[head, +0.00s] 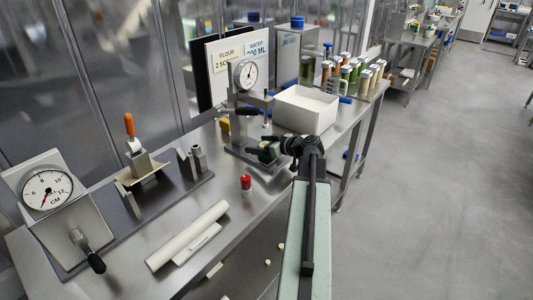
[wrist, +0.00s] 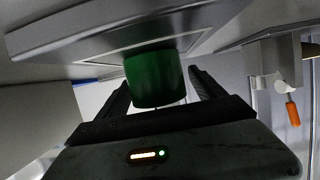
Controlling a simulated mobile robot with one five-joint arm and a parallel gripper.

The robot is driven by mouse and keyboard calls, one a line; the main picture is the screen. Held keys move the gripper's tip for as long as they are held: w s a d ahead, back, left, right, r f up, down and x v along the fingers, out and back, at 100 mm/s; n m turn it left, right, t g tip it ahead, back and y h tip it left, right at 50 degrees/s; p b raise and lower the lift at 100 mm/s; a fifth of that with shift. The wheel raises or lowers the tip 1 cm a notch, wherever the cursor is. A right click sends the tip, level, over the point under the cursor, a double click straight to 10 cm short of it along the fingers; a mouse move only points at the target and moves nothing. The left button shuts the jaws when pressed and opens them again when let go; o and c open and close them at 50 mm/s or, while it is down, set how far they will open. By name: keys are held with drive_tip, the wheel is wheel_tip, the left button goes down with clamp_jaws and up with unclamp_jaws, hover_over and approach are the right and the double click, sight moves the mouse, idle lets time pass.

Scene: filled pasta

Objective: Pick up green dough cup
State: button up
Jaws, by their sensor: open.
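The green dough cup (wrist: 155,78) is a dark green cylinder in the middle of the wrist view. My gripper (wrist: 160,86) is open, with one black finger on each side of the cup. Gaps show between the cup and the fingers, and I see no clear grip. The cup meets a grey metal plate (wrist: 100,32) at the top of this view. In the head view, my gripper (head: 262,147) reaches left over the bench at the base of the dial stand (head: 244,73). There the cup is largely hidden by the gripper, and I cannot make it out surely.
A white open box (head: 305,108) stands just behind my gripper, with several capped jars (head: 350,72) beyond it. A red cup (head: 246,182) stands on the bench (head: 238,212) in front. A lever press (head: 135,160) stands at left.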

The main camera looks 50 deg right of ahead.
drive_tip(key=shift+r, duration=0.1)
clamp_jaws()
drive_tip(key=shift+r, duration=0.1)
drive_tip(key=shift+r+p, duration=0.35)
drive_tip(key=shift+p, duration=0.1)
wheel_tip(320, 180, up, 3)
drive_tip(key=p, duration=0.3)
drive_tip(key=s+d+r+p, duration=0.1)
drive_tip(key=s+d, duration=0.2)
drive_tip(key=s, duration=0.5)
drive_tip(key=s+d, duration=0.2)
drive_tip(key=s, duration=0.5)
drive_tip(key=shift+s+d+r+p, duration=0.1)
drive_tip(key=shift+r+p, duration=1.25)
drive_tip(key=shift+p, duration=0.05)
drive_tip(key=shift+d+r+p, duration=0.1)
drive_tip(key=shift+r+p, duration=1.25)
